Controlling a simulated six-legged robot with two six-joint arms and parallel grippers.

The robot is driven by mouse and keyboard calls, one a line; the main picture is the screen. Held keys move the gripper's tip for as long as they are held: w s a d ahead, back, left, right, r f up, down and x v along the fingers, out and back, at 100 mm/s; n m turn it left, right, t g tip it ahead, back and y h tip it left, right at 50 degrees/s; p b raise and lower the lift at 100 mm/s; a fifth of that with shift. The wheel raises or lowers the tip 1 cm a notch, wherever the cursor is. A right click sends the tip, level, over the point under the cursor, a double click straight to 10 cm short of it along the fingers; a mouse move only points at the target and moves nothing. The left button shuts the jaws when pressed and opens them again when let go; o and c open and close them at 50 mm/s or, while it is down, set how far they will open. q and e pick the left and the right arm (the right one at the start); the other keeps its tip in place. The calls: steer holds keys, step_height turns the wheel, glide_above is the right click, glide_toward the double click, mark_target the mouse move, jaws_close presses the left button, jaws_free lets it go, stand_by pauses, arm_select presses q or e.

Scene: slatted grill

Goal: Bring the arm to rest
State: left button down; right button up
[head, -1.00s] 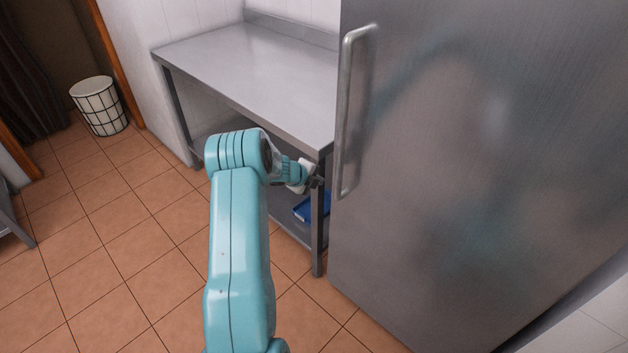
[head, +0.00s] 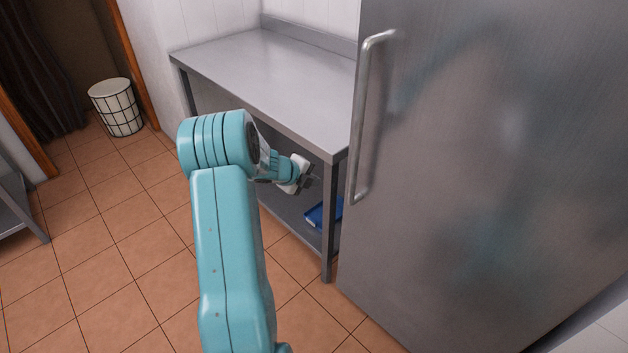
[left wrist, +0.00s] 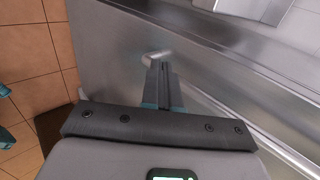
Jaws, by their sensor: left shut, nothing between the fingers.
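My left arm rises from the bottom of the head view, bent at a teal joint. Its gripper (head: 312,178) points right, in front of the steel table's open lower part and left of the fridge handle. In the left wrist view the two fingers (left wrist: 163,85) lie together, shut and empty. They appear clear of the surfaces around them. My right gripper is not in view.
A steel fridge door (head: 480,180) with a long handle (head: 368,120) fills the right. A steel table (head: 265,75) stands beside it, with a blue item (head: 324,213) on its lower shelf. The tiled floor (head: 110,245) is open at left.

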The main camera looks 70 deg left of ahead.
arm_select(q)
steer(key=w+d+f+m+h, duration=0.1)
steer(key=w+d+f+h, duration=0.2)
steer(key=w+d, duration=0.5)
steer(key=w+d+f+m+h, duration=0.2)
steer(key=w+d, duration=0.4)
steer(key=d, duration=0.4)
steer(key=w+d+f+n+g+h, duration=0.1)
steer(key=d+f+h, duration=0.15)
steer(key=d, duration=0.75)
steer(key=w+d+f+n+h, duration=0.1)
steer(key=d+f+n, duration=0.15)
steer(key=d, duration=0.75)
steer(key=s+d+f+n+g, duration=0.2)
steer(key=s+d+f+n, duration=0.15)
steer(key=s+d, duration=0.35)
steer(key=s+d+f+n+g, duration=0.2)
steer(key=s+d+f, duration=0.2)
steer(key=d, duration=0.5)
steer(key=s+f+n+g+y, duration=0.1)
steer(key=s+f+n+g, duration=0.1)
steer(key=s+n, duration=0.7)
steer(key=shift+s+a+n+g, duration=0.15)
steer(key=shift+s+n+g, duration=0.25)
steer(key=shift+s+g, duration=0.55)
